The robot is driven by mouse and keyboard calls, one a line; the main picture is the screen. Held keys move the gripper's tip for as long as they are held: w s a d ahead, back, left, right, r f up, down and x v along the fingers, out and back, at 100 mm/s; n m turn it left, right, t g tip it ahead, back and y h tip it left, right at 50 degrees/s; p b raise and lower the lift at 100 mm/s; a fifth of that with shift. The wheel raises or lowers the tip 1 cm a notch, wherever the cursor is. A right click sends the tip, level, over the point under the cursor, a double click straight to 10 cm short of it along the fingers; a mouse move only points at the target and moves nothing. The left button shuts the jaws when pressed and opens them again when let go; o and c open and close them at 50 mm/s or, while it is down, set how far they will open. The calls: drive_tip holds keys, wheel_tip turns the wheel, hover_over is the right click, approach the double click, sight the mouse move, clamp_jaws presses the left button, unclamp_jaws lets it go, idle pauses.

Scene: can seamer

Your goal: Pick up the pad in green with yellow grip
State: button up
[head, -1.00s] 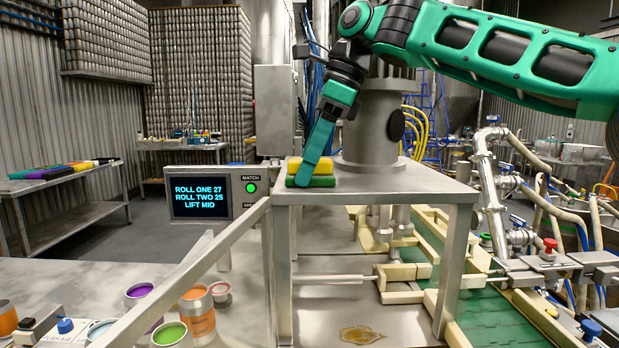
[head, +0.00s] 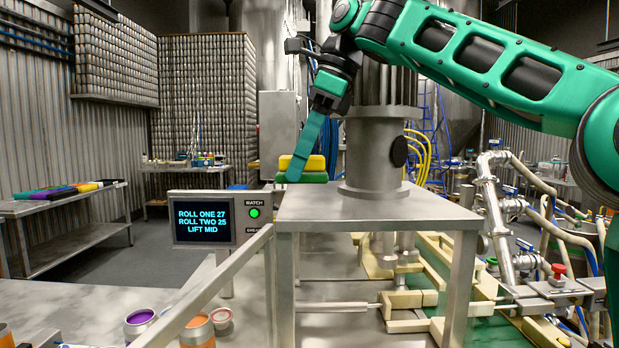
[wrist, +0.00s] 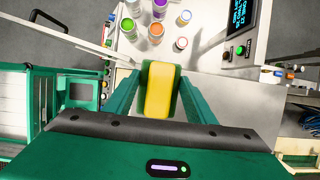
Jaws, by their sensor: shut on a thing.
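The green pad with the yellow grip (head: 302,162) shows in the head view just above the back left corner of the raised metal stand. My gripper (wrist: 160,92) is shut on it in the wrist view, with one finger on each side. The yellow grip (wrist: 160,88) faces the wrist camera, and green edges of the pad show on both sides of it. In the head view one finger covers part of the pad's front. The pad looks clear of the stand top.
The metal stand (head: 420,204) carries a thick grey column (head: 377,150). A display panel (head: 217,218) stands to its left. Open cans, one purple (head: 140,318) and one orange (head: 197,328), stand on the lower table. A side table (head: 70,200) is at far left.

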drive_tip(key=s+a+r, duration=0.3)
drive_tip(key=a+r, duration=0.2)
drive_tip(key=a, duration=0.3)
drive_tip(key=shift+s+a+r, duration=0.2)
drive_tip(key=shift+a+r, duration=0.05)
drive_tip(key=shift+a, duration=0.1)
idle(0.3)
drive_tip(key=o, duration=0.4)
drive_tip(key=c, duration=0.3)
